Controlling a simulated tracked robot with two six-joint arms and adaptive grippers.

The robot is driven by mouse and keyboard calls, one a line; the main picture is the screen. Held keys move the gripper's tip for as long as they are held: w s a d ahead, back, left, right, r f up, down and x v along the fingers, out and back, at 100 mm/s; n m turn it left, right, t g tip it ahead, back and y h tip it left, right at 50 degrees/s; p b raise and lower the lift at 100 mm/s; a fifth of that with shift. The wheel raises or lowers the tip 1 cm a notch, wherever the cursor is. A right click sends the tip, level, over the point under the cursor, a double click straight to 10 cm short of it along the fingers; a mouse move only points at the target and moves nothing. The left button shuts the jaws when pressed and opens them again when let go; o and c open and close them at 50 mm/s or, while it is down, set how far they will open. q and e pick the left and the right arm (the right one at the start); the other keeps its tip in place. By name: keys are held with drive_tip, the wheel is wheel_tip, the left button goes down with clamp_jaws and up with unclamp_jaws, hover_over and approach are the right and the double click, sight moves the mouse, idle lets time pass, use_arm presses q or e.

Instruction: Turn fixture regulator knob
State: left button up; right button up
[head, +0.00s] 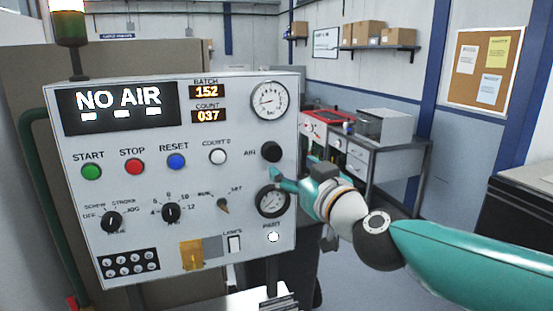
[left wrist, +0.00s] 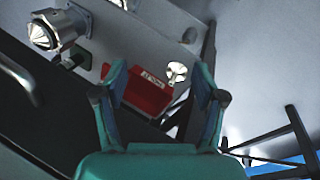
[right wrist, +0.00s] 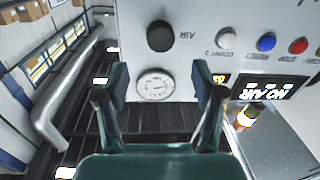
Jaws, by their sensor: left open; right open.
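A black round knob (head: 271,152) beside the label AIR is on the right side of the grey control panel (head: 140,170). It also shows at the top of the right wrist view (right wrist: 160,36), where the picture is upside down. A round gauge (head: 269,101) is above it. My right gripper (head: 276,178) is just below the knob in the head view. In the right wrist view it is open (right wrist: 160,80), with nothing between its fingers; the knob is ahead, beyond the fingertips. My left gripper (left wrist: 160,74) is open in the left wrist view and out of the head view.
The panel display (head: 118,108) reads NO AIR. Coloured buttons and selector knobs (head: 172,212) fill the panel's left. The left wrist view shows a red block (left wrist: 150,88) and a metal cone-tipped part (left wrist: 50,32).

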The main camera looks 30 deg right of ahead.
sight(275, 154)
drive_tip(key=w, duration=0.3)
drive_tip(key=w+d, duration=0.1)
drive_tip(key=w, duration=0.4)
drive_tip(key=shift+w+d, duration=0.2)
drive_tip(key=shift+w, duration=0.15)
drive_tip(key=c, duration=1.2)
drive_tip(key=shift+o, duration=0.2)
drive_tip(key=m+b, duration=0.1)
drive_tip(key=m, duration=0.1)
drive_tip(key=shift+f+m, duration=0.15)
drive_tip(key=shift+m, duration=0.15)
drive_tip(key=shift+m+b, duration=0.45)
drive_tip(key=shift+m, duration=0.45)
drive_tip(key=o, duration=1.2)
drive_tip(key=shift+c, duration=0.2)
